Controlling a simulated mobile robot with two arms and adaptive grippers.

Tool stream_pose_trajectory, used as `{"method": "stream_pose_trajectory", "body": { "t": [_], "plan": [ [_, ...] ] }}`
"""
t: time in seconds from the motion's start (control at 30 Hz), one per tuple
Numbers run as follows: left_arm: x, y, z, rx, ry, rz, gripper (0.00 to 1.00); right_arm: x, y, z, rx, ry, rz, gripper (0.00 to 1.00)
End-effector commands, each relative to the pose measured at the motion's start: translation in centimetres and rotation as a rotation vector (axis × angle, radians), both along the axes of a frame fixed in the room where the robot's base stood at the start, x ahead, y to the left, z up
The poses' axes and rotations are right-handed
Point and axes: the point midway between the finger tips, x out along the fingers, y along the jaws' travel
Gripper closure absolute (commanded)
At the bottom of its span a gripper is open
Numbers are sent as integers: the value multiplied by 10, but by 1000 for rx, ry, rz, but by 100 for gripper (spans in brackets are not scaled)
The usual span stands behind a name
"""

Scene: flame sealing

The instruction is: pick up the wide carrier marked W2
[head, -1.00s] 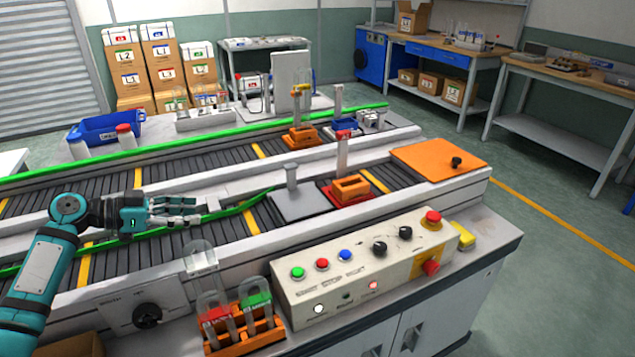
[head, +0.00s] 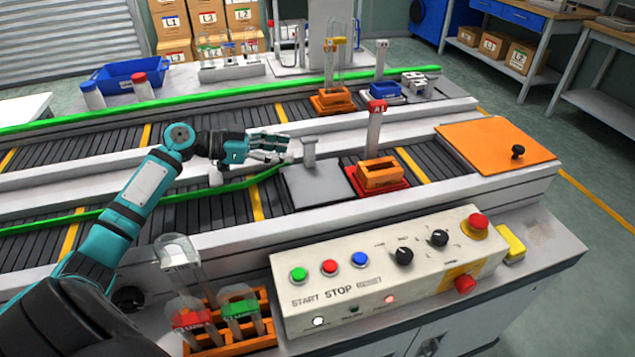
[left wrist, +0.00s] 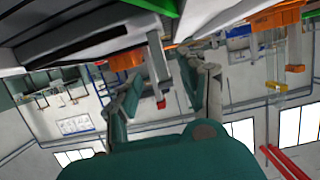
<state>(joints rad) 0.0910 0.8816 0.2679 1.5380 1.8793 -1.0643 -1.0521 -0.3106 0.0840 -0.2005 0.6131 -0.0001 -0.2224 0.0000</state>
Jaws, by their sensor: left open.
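I cannot read the mark W2 on any carrier. An orange carrier (head: 332,101) holding clear tubes stands on the back conveyor, with a small blue carrier (head: 387,91) to its right. An empty-looking orange block (head: 381,177) sits on a red base on the front conveyor. My right gripper is in neither view.
A red-topped post (head: 375,123) stands behind the orange block. A green rail (head: 215,193) runs along the front conveyor. The control panel (head: 385,270) and an orange rack (head: 263,337) with tubes are at the front. A blue bin (head: 128,74) stands beyond the back conveyor.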

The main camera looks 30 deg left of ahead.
Motion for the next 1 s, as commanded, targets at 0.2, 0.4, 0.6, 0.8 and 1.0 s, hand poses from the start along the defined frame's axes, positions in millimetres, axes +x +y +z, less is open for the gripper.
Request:
{"method": "stream_pose_trajectory", "body": {
  "t": [0.2, 0.4, 0.6, 0.8, 1.0],
  "plan": [
    [12, -10, -4, -1, -1, 0, 58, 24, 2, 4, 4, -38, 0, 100],
    [33, -28, -10, -2, -2, -1, 58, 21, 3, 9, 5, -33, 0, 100],
    [51, -43, -19, -1, -2, 0, 58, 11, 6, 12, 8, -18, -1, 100],
    [53, -45, -21, 1, -1, 1, 58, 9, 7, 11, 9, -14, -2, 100],
    [53, -45, -21, 1, -1, 0, 73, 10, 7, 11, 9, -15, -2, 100]
  ]
}}
